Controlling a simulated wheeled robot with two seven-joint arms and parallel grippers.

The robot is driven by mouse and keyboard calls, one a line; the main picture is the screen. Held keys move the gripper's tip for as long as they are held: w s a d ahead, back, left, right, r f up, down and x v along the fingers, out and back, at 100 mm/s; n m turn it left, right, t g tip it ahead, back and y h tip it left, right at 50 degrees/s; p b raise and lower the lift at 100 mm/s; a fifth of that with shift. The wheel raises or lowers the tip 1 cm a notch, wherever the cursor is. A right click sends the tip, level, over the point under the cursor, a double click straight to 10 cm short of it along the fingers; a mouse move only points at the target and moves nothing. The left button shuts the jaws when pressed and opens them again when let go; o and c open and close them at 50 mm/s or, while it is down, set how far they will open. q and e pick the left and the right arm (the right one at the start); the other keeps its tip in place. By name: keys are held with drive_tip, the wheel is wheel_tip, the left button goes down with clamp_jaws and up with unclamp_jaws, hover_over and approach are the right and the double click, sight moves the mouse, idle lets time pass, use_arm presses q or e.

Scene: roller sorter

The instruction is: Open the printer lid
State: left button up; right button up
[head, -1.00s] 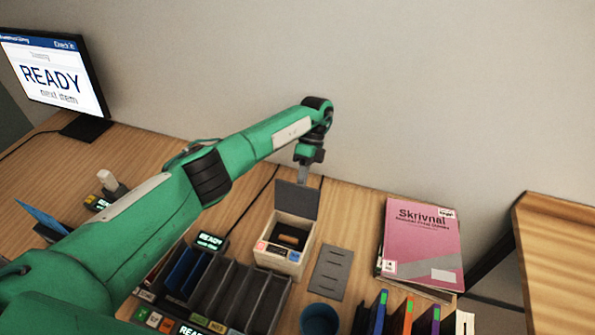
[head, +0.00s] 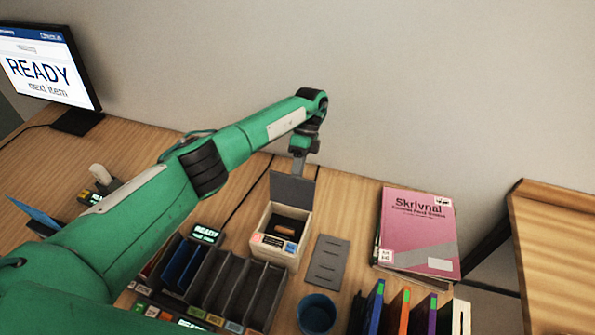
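The printer (head: 276,254) is a small cream box on the desk, with coloured labels on its front. Its dark grey lid (head: 292,190) stands raised at the back edge, and the dark inside with a small brown roll shows. My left gripper (head: 298,167) points down just behind the top edge of the lid. It looks close to or touching the lid; I cannot tell which. Its fingertips are partly hidden by the lid, and I cannot tell whether they are open or shut. My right gripper is not in view.
A dark slotted sorter (head: 236,290) stands left of the printer. A grey slotted plate (head: 327,262) lies to its right, with a blue cup (head: 317,314) in front. Pink books (head: 416,232) and upright coloured folders (head: 402,312) are further right. A monitor (head: 45,68) stands at back left.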

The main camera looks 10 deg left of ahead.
use_arm(q)
drive_tip(key=shift+r, duration=0.1)
idle(0.6)
drive_tip(key=b+v, duration=0.1)
drive_tip(key=v, duration=0.6)
drive_tip(key=shift+w+r, duration=0.2)
drive_tip(key=shift+w, duration=0.05)
idle(0.4)
